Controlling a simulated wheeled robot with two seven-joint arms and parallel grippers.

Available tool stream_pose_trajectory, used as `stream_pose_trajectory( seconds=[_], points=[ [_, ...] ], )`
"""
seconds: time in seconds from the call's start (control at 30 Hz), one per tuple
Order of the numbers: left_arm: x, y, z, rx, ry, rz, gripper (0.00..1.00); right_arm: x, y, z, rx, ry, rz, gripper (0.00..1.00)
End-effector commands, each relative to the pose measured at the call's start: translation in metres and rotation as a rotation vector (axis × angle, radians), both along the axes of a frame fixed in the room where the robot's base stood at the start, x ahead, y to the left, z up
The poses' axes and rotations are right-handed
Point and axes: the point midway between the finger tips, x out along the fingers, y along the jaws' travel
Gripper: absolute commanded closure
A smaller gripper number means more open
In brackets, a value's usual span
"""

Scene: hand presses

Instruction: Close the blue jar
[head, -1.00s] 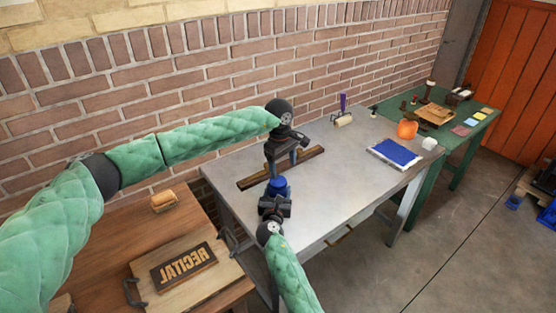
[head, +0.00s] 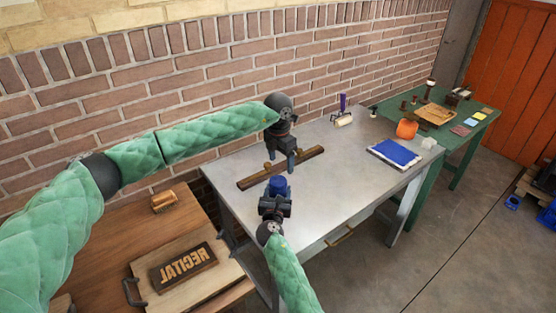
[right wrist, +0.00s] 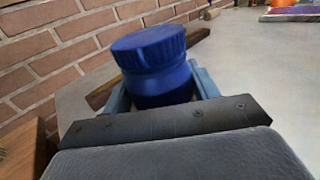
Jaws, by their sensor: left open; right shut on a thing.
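The blue jar (right wrist: 163,88) stands between the fingers of my right gripper (head: 275,197), which is shut on its body. It also shows in the head view (head: 278,184) over the near left part of the grey table. A wide, ridged blue lid (right wrist: 148,46) sits on top of the jar; I cannot tell whether it is tight. My left gripper (head: 281,166) is open and empty, fingers pointing down, just beyond the jar in the head view. It does not show in the right wrist view.
A dark wooden bar (head: 308,160) lies on the grey table (head: 350,165) behind the jar. A blue pad (head: 395,153), an orange object (head: 406,129) and a roller (head: 342,119) are farther right. A wooden bench with a "RECITAL" block (head: 184,268) stands at left.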

Motion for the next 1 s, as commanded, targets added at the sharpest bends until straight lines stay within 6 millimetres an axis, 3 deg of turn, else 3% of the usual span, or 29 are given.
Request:
stream_pose_trajectory(
  seconds=[1.0],
  points=[
    [-0.0006, 0.0078, 0.0009, 0.025, 0.045, 1.486, 0.27, -0.0003, 0.0000, -0.0012, 0.000, 0.002, 0.000, 1.00]
  ],
)
